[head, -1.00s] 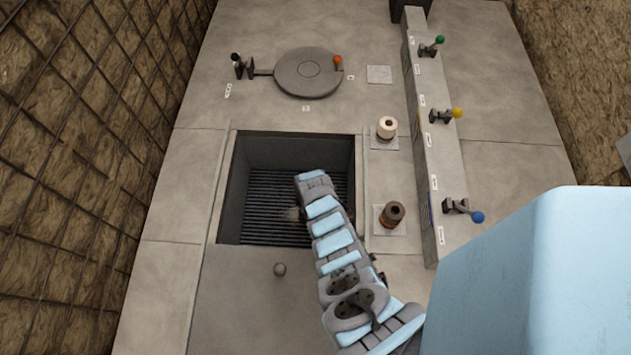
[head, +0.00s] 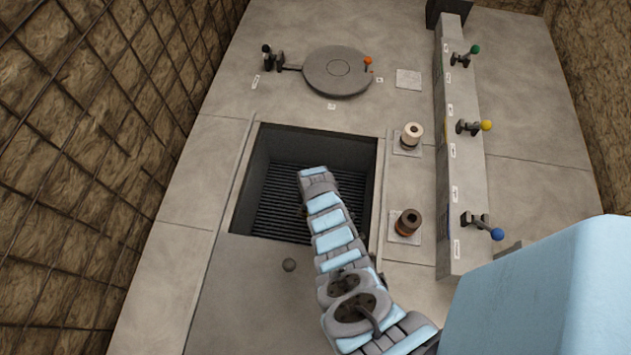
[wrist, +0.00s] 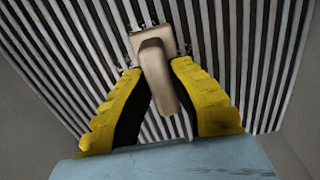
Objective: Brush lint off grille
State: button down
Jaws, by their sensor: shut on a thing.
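The grille (head: 275,200) is a set of dark parallel bars at the bottom of a square recess. It fills most of the wrist view (wrist: 60,60), its bars pale there. My gripper (wrist: 157,72), with yellow fingers, is shut on the tan handle of a brush (wrist: 157,62). The brush's flat head lies over the bars beyond the fingertips; whether it touches them I cannot tell. Small dark bits show around the head's edges; I cannot tell whether they are lint or bristles. In the head view my arm reaches into the recess and hides the gripper and most of the brush.
The recess walls (head: 258,165) surround the grille closely. To its right stand a pale spool (head: 411,135), a brown spool (head: 408,222) and a raised rail (head: 453,180) with coloured-knob levers. A round lid (head: 338,72) lies behind. A small knob (head: 289,265) sits in front.

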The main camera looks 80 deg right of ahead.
jog(key=shift+w+f+b, duration=0.2)
jog(key=shift+w+b, duration=0.25)
jog(key=shift+w, duration=0.85)
jog(key=shift+w+d+r+b, duration=0.1)
jog(key=shift+w+b, duration=0.6)
jog(key=shift+w, duration=1.15)
jog(key=shift+w+d+r+b, duration=0.1)
jog(key=shift+w+b, duration=0.6)
jog(key=shift+w, duration=1.15)
jog(key=shift+d+f+b, duration=0.25)
jog(key=shift+d+b, duration=0.5)
jog(key=shift+b, duration=0.3)
jog(key=shift+r, duration=0.1)
jog(key=shift+s, duration=0.15)
